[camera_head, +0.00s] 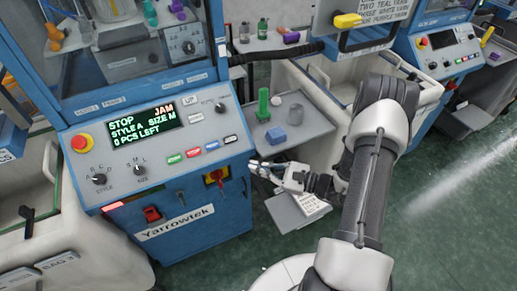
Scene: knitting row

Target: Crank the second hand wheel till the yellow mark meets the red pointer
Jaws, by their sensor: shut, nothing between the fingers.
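My gripper (256,166) is shut and empty, just right of the blue front of the near knitting machine (233,205), below its control panel. I cannot tell whether its fingertips touch the machine. I cannot make out a hand wheel with a yellow mark and a red pointer in this view. A round dial (188,47) shows behind the near machine's window, too small to read. A red and yellow part (215,178) sits on the machine's lower front, left of my gripper.
The panel display (142,125) reads STOP, JAM, 0 PCS LEFT. A red stop button (81,143) is at its left. A grey shelf (312,119) holds a green cone (263,104) and a blue block (276,136). A second machine (440,50) stands at upper right. Green floor is open at lower right.

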